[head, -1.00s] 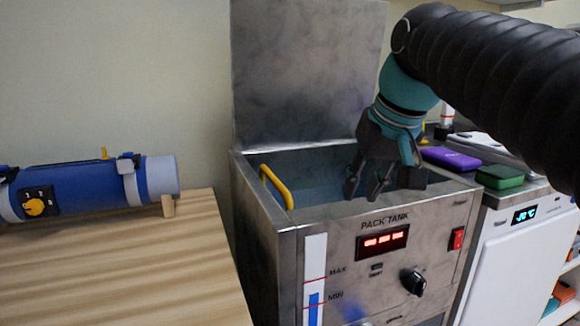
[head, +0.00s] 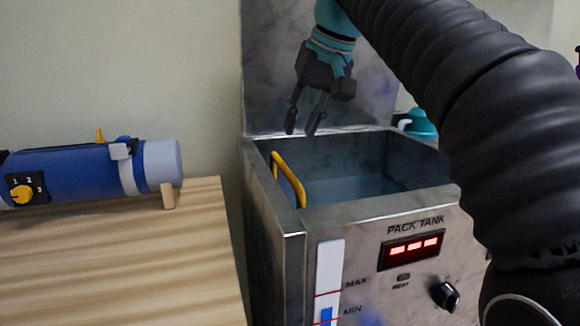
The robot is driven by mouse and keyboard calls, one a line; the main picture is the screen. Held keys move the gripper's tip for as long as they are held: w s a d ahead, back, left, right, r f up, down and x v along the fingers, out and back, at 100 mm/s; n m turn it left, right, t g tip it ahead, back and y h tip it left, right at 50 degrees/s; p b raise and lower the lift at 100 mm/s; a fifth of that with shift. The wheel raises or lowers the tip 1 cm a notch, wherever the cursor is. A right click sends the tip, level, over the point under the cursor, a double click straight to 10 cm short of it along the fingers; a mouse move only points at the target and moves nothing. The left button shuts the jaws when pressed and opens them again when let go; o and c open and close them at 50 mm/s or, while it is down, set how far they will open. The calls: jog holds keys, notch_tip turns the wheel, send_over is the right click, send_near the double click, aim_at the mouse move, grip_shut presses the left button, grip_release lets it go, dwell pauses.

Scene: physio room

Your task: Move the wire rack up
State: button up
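The pack tank (head: 355,225) is a steel box with its lid (head: 385,90) standing open behind it. A yellow handle (head: 289,180) rises at the left inside the tank and is the only likely part of the wire rack that shows. The rest of the rack is hidden inside the tank, where a bluish surface shows. My gripper (head: 303,131) hangs above the back left of the tank, in front of the lid. Its fingers point down and stand apart, with nothing between them. It is above and a little right of the handle, not touching it.
A wooden table (head: 130,270) stands left of the tank and carries a blue cylinder (head: 75,175) with a yellow knob. The tank's front has a red display (head: 411,250) and a black knob (head: 445,296). A teal object (head: 420,123) sits behind the tank's right side.

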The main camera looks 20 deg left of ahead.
aim_at(286, 166)
jog(key=b+x, duration=0.2)
jog(key=x, duration=0.7)
jog(key=shift+d, duration=0.1)
grip_shut()
